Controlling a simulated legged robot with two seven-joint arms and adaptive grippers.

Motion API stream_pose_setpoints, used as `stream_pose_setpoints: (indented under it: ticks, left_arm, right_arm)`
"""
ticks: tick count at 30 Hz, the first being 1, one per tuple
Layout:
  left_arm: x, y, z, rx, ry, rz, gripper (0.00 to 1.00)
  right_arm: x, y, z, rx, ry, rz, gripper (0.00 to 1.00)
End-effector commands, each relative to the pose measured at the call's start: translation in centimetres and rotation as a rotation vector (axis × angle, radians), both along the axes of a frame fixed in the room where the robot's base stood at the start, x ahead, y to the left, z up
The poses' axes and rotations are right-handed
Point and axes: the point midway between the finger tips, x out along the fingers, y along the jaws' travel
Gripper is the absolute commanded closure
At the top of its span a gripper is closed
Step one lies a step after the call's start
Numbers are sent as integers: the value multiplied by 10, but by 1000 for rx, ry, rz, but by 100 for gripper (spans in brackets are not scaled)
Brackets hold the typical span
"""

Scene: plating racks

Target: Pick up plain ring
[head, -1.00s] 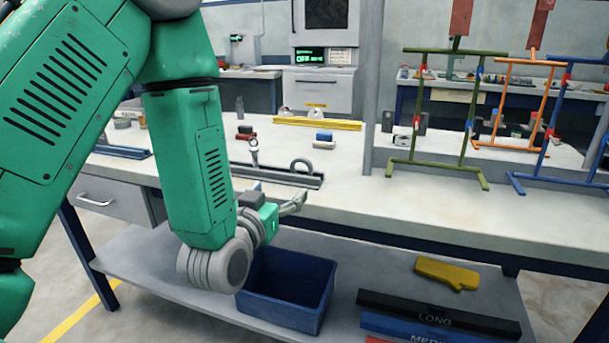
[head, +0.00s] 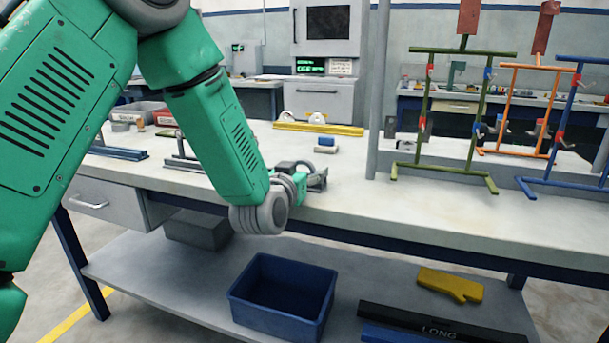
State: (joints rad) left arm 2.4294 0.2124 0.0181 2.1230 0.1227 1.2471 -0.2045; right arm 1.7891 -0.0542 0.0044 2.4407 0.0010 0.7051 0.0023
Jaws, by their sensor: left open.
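My left gripper (head: 317,178) is open at the front part of the bench, low over the top. Its arm comes in from the upper left. I cannot make out a plain ring now. The spot where a grey ring stood on a dark rail is covered by my left gripper and wrist. Only the left end of that rail (head: 183,163) shows, left of my forearm. Whether the ring is between the fingers or behind them cannot be told. My right gripper is not in view.
The bench (head: 400,212) is clear to the right of the gripper. Green (head: 440,172), orange (head: 517,110) and blue (head: 560,134) racks stand at the right. A yellow rail (head: 318,129) lies behind. A blue bin (head: 250,309) and a yellow glove (head: 449,284) are on the lower shelf.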

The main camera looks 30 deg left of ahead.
Motion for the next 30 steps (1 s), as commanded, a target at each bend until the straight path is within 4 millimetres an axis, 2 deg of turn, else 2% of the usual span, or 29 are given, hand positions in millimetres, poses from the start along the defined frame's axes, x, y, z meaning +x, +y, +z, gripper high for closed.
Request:
stream_pose_setpoints:
  ticks: [6, 8, 9, 11, 12, 22, 26, 30]
  left_arm:
    - [1, -2, 1, 2, -1, -1, 29]
    - [1, -3, 2, 4, 0, -1, 46]
    - [1, -4, 2, 4, 0, -1, 60]
    - [1, -4, 2, 5, 0, -1, 82]
    - [1, -4, 2, 4, 0, -1, 87]
    - [1, -1, 7, 2, -3, 0, 87]
    - [1, -2, 28, 2, -5, 0, 87]
    - [1, -2, 59, 3, -7, 0, 87]
  right_arm:
    - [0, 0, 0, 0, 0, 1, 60]
    - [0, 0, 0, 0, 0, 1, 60]
    - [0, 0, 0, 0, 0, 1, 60]
    - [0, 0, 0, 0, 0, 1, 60]
    - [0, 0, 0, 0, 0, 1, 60]
    - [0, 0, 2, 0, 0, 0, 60]
    - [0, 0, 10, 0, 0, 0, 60]
    - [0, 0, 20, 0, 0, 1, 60]
